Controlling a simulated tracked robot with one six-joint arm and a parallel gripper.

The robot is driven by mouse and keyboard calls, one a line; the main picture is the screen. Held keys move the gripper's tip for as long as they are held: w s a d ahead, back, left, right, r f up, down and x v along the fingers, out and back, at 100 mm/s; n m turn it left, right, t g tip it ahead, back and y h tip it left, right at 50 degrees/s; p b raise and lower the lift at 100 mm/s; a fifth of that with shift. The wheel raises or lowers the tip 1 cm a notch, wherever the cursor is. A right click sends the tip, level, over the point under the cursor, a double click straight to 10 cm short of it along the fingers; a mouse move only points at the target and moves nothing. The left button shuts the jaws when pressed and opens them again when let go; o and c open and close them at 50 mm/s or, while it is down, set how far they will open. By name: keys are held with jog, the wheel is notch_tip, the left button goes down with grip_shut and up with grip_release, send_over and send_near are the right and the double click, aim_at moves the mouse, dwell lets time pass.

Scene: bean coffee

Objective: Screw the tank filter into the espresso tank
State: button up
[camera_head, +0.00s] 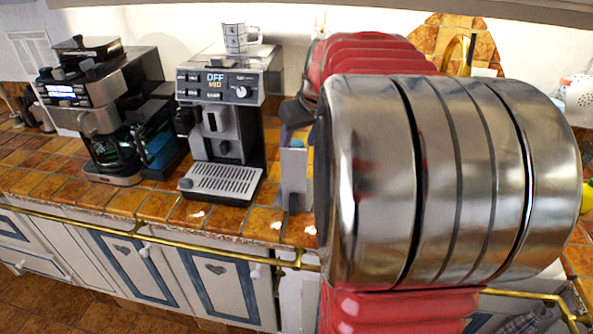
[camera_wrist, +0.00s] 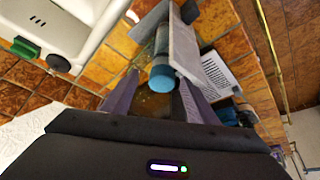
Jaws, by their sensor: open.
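The espresso tank (camera_head: 296,178) is a light grey, narrow container on the tiled counter, right of the espresso machine. It also shows in the wrist view (camera_wrist: 183,46). The tank filter (camera_wrist: 162,77) is a small cylinder with a blue end, against or inside the tank; I cannot tell how deep it sits or whether it is screwed in. My gripper (camera_wrist: 158,88) is open, its two fingers on either side of the blue end in the picture. I cannot tell whether they touch it.
The espresso machine (camera_head: 220,120) stands left of the tank, with a patterned cup (camera_head: 236,38) on top. A second coffee machine (camera_head: 100,95) stands farther left. In the wrist view, a white sink (camera_wrist: 75,25) with a green sponge (camera_wrist: 26,48) is at upper left.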

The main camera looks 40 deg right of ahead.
jog(key=shift+d+n+y, duration=0.15)
jog(key=shift+n+y, duration=0.55)
jog(key=shift+n, duration=0.8)
jog(key=shift+d+n+y, duration=0.15)
jog(key=shift+n+y, duration=0.55)
jog(key=shift+n, duration=0.8)
jog(key=shift+c, duration=0.3)
jog(key=c, duration=1)
jog(key=shift+c, duration=0.3)
jog(key=shift+a+f+m+h, duration=0.15)
jog(key=shift+m+h, duration=0.55)
jog(key=shift+m, duration=0.8)
jog(key=shift+a+r+m+h, duration=0.15)
jog(key=shift+m+h, duration=0.55)
jog(key=shift+m, duration=0.8)
jog(key=shift+f, duration=0.1)
